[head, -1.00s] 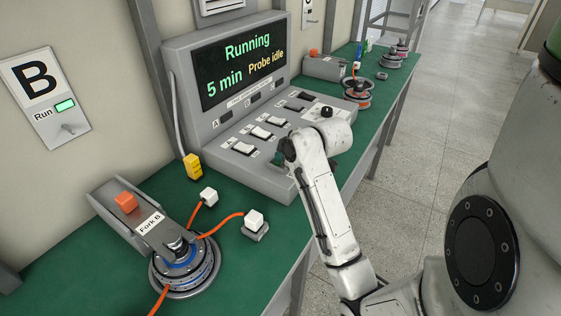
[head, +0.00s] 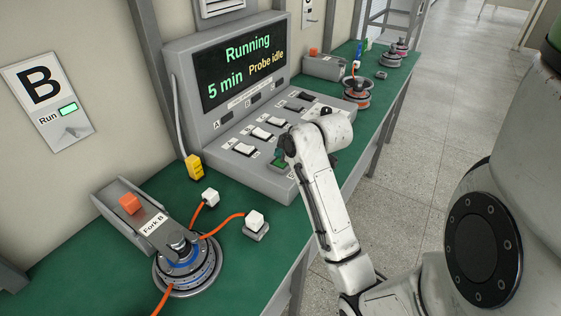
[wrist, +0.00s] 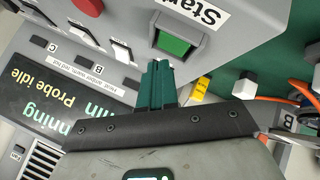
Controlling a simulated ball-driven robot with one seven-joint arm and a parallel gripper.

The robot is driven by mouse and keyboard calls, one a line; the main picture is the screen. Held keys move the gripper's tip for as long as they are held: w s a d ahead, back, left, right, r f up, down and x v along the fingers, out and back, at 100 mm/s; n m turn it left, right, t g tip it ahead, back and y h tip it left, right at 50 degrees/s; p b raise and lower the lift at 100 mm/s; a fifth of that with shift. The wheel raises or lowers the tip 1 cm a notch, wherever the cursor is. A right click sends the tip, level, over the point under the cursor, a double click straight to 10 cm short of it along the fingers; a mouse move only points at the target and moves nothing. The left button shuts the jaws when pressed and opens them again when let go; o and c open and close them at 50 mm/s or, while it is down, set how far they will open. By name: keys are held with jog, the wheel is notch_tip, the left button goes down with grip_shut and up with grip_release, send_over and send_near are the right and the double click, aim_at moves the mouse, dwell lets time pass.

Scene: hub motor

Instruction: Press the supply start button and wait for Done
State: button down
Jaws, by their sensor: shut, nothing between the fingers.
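The supply console (head: 240,100) stands on the green bench, and its display (head: 243,62) reads "Running", "5 min" and "Probe idle". In the wrist view a green square button (wrist: 174,43) sits in a dark frame under a label that begins "Star". My gripper (wrist: 158,64) is shut and empty, with its fingertips just by the lower edge of this button; I cannot tell whether they touch it. In the head view a green patch of the button (head: 279,162) shows at the console's front, beside my arm, which hides most of my gripper.
A motor under a clamp labelled "Fork B" (head: 154,222) stands at the front left, with orange cables to white plugs (head: 255,219). A yellow connector (head: 193,167) lies beside the console. Rocker switches (head: 262,133) line the console's sloped face. More motors (head: 357,91) stand farther along the bench.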

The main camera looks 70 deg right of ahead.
jog(key=shift+r+p, duration=2.25)
jog(key=shift+r, duration=0.25)
jog(key=shift+f, duration=0.1)
